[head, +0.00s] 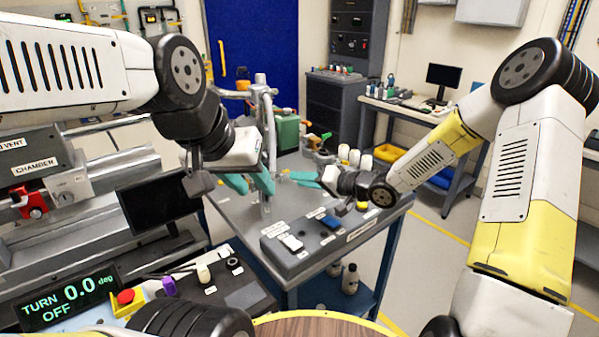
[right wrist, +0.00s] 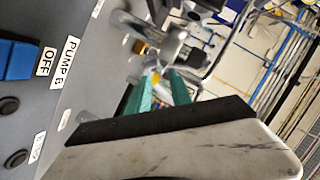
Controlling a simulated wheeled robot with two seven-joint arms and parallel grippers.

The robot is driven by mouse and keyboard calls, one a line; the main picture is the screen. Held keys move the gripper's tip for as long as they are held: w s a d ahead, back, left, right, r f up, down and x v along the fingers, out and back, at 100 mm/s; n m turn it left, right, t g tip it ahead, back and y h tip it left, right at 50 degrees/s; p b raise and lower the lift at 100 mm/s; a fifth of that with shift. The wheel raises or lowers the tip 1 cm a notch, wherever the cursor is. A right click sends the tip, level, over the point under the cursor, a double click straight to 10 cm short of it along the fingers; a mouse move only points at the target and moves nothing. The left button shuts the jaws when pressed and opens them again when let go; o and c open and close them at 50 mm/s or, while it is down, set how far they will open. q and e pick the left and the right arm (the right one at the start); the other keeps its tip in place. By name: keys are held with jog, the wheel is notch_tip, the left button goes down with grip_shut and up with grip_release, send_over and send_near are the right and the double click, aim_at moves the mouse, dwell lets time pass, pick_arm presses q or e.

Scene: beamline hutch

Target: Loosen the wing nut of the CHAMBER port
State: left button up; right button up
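A CHAMBER label (head: 35,167) is on the grey unit at the left in the head view, with a red handle (head: 33,202) below it. I cannot make out a wing nut. A metal pipe stand (head: 267,130) rises from the bench behind my grippers. My left gripper (head: 250,183) has its two teal fingers apart, in front of the stand, and holds nothing I can see. My right gripper (head: 300,178) points left towards the stand, apart from the left one.
The grey bench (head: 345,185) carries a switch box (head: 300,257) with a white and a blue rocker switch. A dark monitor (head: 155,207) stands at the left. A TURN OFF display (head: 68,296) and a red button (head: 126,297) are at the lower left. Bottles stand below the bench.

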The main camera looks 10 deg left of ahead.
aim_at(282, 177)
jog(key=shift+x, duration=2.35)
jog(key=shift+c, duration=0.4)
grip_shut()
